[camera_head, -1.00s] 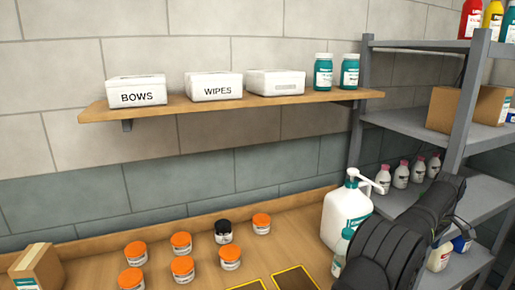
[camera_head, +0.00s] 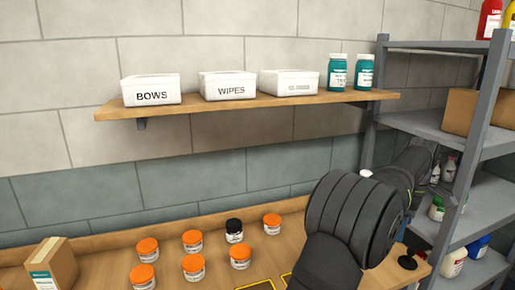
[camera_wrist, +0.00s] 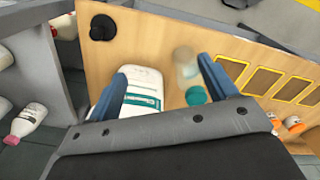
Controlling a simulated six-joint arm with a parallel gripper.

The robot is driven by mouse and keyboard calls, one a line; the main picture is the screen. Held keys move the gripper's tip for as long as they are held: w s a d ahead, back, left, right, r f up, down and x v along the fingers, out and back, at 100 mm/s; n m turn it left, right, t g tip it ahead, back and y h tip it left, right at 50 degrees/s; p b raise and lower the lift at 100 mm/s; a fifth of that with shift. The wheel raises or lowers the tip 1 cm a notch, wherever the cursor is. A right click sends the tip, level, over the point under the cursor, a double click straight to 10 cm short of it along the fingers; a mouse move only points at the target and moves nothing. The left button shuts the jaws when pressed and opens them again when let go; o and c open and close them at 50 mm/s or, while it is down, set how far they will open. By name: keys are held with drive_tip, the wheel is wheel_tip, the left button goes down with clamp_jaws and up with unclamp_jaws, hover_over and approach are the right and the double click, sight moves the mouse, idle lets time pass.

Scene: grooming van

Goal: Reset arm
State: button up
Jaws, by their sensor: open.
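My gripper (camera_wrist: 160,80) shows in the wrist view with its two blue fingers spread apart and nothing between them in its grasp. Below the fingers are a white jug (camera_wrist: 147,88) with a teal label, and a clear bottle with a teal part (camera_wrist: 195,95), both on the wooden counter (camera_wrist: 160,35). In the head view my dark arm spans the right side in front of the counter and the metal rack. It hides the jug, and the fingers cannot be made out there.
Several orange-lidded jars (camera_head: 194,267) and one black-lidded jar (camera_head: 234,230) stand on the counter beside a cardboard box (camera_head: 51,267). The wall shelf (camera_head: 250,106) holds white boxes and two teal bottles. The metal rack (camera_head: 468,142) with bottles stands at right, close to my arm.

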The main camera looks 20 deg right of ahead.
drive_tip(key=w+a+f+m, duration=0.1)
drive_tip(key=w+a, duration=1.4)
drive_tip(key=w, duration=0.5)
drive_tip(key=w+a+f+m, duration=0.1)
drive_tip(key=w+a+f, duration=0.2)
drive_tip(key=w+a, duration=0.4)
drive_tip(key=w+a+f+m, duration=0.1)
drive_tip(key=w+a+f, duration=0.2)
drive_tip(key=w+a, duration=0.4)
drive_tip(key=a, duration=0.7)
drive_tip(key=shift+a+m, duration=0.2)
drive_tip(key=shift+m, duration=0.1)
